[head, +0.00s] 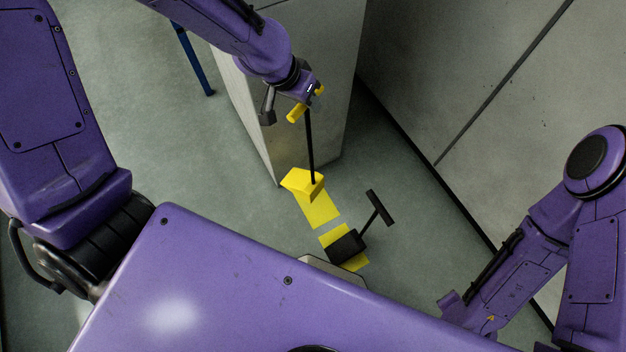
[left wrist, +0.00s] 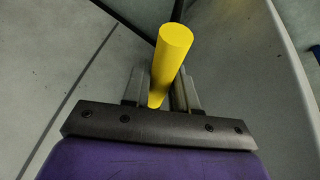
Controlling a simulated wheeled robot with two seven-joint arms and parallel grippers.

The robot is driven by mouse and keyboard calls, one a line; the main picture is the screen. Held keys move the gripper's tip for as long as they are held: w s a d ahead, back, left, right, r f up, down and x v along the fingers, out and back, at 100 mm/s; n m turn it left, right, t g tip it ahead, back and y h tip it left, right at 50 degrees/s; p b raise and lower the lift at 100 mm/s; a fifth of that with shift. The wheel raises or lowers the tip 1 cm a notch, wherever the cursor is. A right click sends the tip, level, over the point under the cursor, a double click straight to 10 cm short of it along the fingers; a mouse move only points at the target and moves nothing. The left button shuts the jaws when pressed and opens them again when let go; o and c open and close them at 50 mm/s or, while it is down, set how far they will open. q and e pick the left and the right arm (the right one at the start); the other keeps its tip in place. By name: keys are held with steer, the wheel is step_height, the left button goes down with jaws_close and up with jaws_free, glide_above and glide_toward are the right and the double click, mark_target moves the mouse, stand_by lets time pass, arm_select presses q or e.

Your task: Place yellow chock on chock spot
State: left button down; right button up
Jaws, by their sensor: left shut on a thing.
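The yellow chock (head: 303,184) is a wedge with a tall black stem and a yellow cross handle (head: 297,113) on top. My left gripper (head: 308,98) is shut on that handle. In the left wrist view the yellow handle (left wrist: 170,55) sits between the two fingers. The chock is low, at the far end of a yellow floor patch (head: 320,210); I cannot tell whether it touches the floor. A second yellow patch (head: 335,236) lies nearer, partly under a black chock (head: 347,246) with a black T-handle. My right gripper is not clearly in view.
A grey cabinet (head: 300,60) stands right behind the yellow chock. A pale wall (head: 480,90) runs along the right. A blue leg (head: 193,60) stands at the back left. The floor (head: 200,150) left of the chock is clear.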

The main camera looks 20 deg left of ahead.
arm_select(q)
steer(key=s+d+f+m+g+h, duration=0.1)
steer(key=s+d+f+m+g, duration=0.15)
steer(key=s+f+m, duration=0.4)
steer(key=s+d+f+m+g+h, duration=0.1)
steer(key=s+d+f+m+g, duration=0.2)
steer(key=s+m, duration=0.6)
steer(key=w+a+f+n+b, duration=0.1)
steer(key=w+a+f+b, duration=0.1)
steer(key=w+f, duration=1)
steer(key=shift+w+a+f+b, duration=0.3)
steer(key=shift+f+b, duration=0.05)
steer(key=shift+f, duration=0.6)
steer(key=c, duration=0.9)
jaws_free()
steer(key=shift+f+t, duration=0.2)
steer(key=shift+t, duration=0.05)
steer(key=shift+r, duration=0.15)
